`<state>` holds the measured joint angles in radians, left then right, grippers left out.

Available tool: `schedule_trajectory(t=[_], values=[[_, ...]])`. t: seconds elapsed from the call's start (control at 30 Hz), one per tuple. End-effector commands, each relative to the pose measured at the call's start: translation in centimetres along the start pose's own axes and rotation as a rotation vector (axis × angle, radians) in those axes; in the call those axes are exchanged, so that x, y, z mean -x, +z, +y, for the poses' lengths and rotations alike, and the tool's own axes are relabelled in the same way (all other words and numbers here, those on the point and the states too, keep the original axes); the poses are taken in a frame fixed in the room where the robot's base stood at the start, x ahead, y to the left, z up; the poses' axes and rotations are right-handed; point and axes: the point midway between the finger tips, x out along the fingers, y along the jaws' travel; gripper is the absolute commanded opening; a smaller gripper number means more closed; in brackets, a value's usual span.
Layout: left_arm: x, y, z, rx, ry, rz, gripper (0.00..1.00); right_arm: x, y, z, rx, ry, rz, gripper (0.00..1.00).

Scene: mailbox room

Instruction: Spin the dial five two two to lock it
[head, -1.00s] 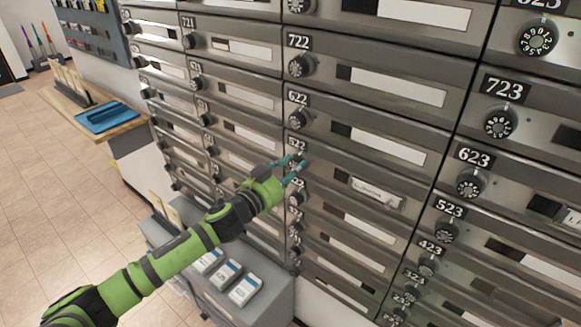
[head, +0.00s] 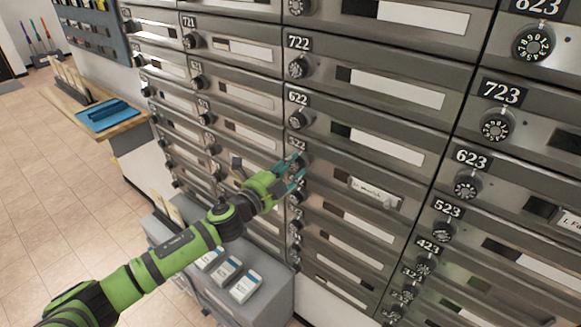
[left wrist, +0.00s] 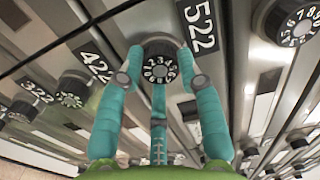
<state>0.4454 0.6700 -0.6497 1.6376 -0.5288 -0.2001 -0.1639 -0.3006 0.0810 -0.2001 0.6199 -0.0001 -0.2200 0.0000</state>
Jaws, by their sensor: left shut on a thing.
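The dial of box 522 (left wrist: 160,72) is a dark round knob with white numbers, beside its 522 plate (left wrist: 200,27) in the left wrist view. My left gripper (left wrist: 160,62) is shut on this dial, with teal fingers on both sides of it. In the head view my left gripper (head: 292,172) reaches the dial from the left and hides most of it. The 522 plate (head: 297,143) is partly covered there. My right gripper is not in view.
Grey mailboxes with dials fill the wall, including the 622 dial (head: 299,119) just above and the 422 dial (left wrist: 74,88) on the neighbouring box. A grey cabinet (head: 270,285) with white cards stands below my arm. A blue tray (head: 108,116) lies on a wooden counter at left.

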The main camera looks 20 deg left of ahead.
Motion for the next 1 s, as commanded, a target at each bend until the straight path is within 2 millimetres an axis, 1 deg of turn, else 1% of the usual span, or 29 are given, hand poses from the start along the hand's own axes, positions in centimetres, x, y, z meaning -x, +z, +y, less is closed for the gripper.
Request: schedule_trajectory(t=[0.03, 1.0], values=[[-0.1, -0.1, -0.3, -0.047, -0.005, 0.003, 0.04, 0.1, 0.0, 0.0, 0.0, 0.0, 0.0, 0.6], [0.0, -0.1, -0.1, -0.969, -0.003, 0.002, 0.04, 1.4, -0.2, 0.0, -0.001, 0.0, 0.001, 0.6]])
